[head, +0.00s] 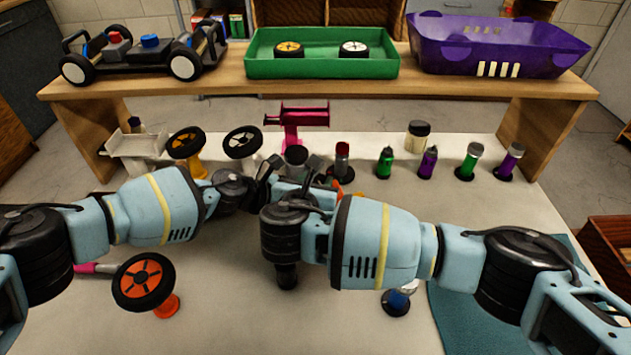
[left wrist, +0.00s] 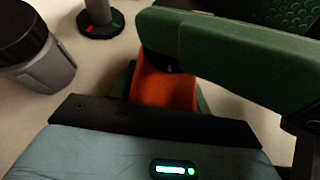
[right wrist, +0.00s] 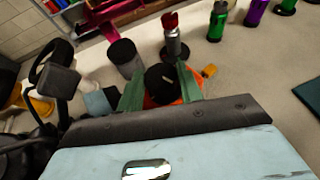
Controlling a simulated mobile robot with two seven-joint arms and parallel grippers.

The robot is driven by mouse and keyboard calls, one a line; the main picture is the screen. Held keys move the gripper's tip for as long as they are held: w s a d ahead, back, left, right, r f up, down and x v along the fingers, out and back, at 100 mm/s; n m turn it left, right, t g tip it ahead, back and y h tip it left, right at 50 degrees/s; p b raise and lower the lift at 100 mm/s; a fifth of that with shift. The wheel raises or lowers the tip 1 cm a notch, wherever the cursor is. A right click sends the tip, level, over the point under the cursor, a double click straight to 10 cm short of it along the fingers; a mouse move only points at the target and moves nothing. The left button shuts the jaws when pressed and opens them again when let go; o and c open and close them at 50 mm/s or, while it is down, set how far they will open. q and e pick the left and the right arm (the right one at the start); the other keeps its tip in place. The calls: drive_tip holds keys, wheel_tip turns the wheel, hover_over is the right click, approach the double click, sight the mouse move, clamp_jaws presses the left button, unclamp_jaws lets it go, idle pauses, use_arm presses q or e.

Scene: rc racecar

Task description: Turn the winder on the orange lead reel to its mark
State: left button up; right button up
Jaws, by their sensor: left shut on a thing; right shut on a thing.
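The orange lead reel (head: 346,176) is mostly hidden behind my grippers in the head view. In the left wrist view its orange body (left wrist: 165,88) sits between the green fingers of my left gripper (left wrist: 163,96), which is shut on it. In the right wrist view a round black winder (right wrist: 160,84) with a short pale line lies in front of the orange body (right wrist: 190,88). The green fingers of my right gripper (right wrist: 160,92) are shut on the winder, one on each side. A small yellow-orange tab (right wrist: 209,71) shows beside it. Whether the line meets a mark cannot be told.
Several green and purple bottles (head: 385,163) stand to the right of the grippers. A red-topped bottle (head: 342,158), a grey pot (head: 296,158) and a magenta stand (head: 302,118) are close behind. An orange-hubbed wheel (head: 144,282) stands front left. A shelf (head: 225,82) spans the back.

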idle(0.3)
drive_tip(key=o, duration=1)
drive_tip(key=v, duration=1.2)
drive_tip(key=shift+r, duration=0.1)
